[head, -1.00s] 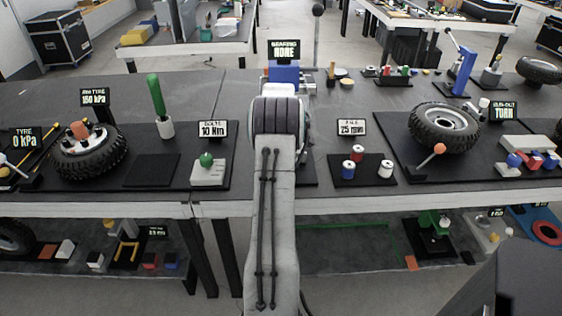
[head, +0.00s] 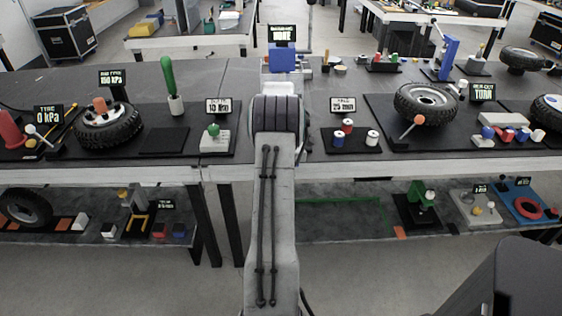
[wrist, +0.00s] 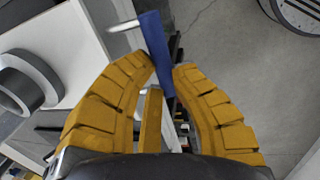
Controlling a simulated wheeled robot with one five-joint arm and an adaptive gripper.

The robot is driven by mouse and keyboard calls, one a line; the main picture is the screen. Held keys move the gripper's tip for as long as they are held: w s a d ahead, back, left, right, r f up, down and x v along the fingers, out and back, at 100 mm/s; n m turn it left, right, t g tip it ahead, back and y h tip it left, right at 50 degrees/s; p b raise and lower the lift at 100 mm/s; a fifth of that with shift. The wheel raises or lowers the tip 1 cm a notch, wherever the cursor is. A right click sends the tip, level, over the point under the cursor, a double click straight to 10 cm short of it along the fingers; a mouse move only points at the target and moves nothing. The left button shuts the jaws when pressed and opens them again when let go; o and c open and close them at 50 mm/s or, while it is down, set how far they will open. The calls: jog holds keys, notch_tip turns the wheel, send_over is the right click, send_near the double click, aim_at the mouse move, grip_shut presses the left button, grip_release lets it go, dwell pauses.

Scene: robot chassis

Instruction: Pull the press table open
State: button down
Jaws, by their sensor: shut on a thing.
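The bearing press shows in the head view as a blue block (head: 279,60) under a sign, mostly hidden behind my raised arm. The press table itself cannot be made out there. In the wrist view my gripper (wrist: 165,68) has its yellow fingers closed around a dark blue bar (wrist: 157,38). A pale pin sticks out to the left from the bar's upper end. The head view does not show my gripper, as my arm covers it.
The long dark workbench (head: 330,85) has a pale front edge. Tyres (head: 108,127), a green handle (head: 170,78) and small stations stand on it. A lower shelf (head: 345,220) holds more parts. Grey floor is open in front of the bench.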

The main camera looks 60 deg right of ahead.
jog(key=c, duration=1.4)
grip_release()
jog(key=shift+f, duration=0.35)
jog(key=o, duration=0.5)
jog(key=shift+r, duration=0.2)
jog(key=shift+c, duration=0.2)
notch_tip(320, 180, up, 12)
jog(key=s+a, duration=0.1)
jog(key=a, duration=0.1)
jog(key=shift+f, duration=0.15)
